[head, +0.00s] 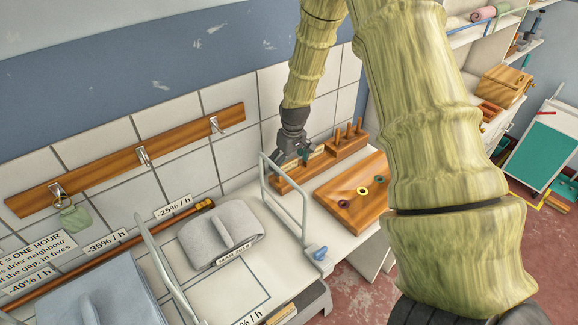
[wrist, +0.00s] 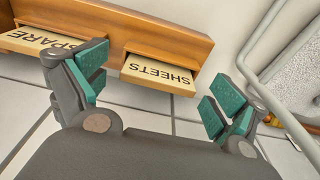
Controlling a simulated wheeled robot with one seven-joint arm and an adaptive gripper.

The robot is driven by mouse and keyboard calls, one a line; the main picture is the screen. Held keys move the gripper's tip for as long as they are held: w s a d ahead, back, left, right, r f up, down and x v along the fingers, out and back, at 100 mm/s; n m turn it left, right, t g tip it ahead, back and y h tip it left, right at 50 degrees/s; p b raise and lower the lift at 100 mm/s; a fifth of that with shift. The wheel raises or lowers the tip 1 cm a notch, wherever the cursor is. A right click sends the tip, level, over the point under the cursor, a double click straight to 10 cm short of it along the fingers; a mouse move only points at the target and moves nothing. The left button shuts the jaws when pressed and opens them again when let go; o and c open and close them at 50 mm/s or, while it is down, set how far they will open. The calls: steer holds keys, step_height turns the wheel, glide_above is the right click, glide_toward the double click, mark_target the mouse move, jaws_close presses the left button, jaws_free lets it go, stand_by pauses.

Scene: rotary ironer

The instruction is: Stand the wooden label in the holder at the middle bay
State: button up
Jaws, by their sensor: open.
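A wooden label reading SHEETS (wrist: 158,73) sits in a slot of a brown wooden rack (wrist: 150,28) in the wrist view. A second wooden label reading SPARE (wrist: 40,45) is in the rack to its left. My gripper (wrist: 155,90) is open, with teal pads on either side of the SHEETS label and nothing held between them. In the head view, my gripper (head: 303,157) is over the wooden rack (head: 290,182) against the wall. The middle-bay holder cannot be made out for certain; a grey folded cloth (head: 220,238) lies in a bay with a small printed tag at its front.
A pale rail frame (head: 304,215) stands beside the rack, close to my gripper, and also crosses the wrist view (wrist: 285,40). A wooden board (head: 345,205) with coloured rings lies right of the rack. A hook rail (head: 95,170) is on the tiled wall.

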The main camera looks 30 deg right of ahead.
steer(key=shift+w+f, duration=0.55)
steer(key=shift+f, duration=0.15)
steer(key=shift+s+r, duration=0.35)
steer(key=shift+s, duration=0.15)
steer(key=shift+c, duration=0.2)
steer(key=shift+w+f, duration=0.2)
steer(key=shift+w, duration=0.1)
steer(key=c, duration=0.9)
steer(key=shift+s+r, duration=0.1)
steer(key=shift+s, duration=0.1)
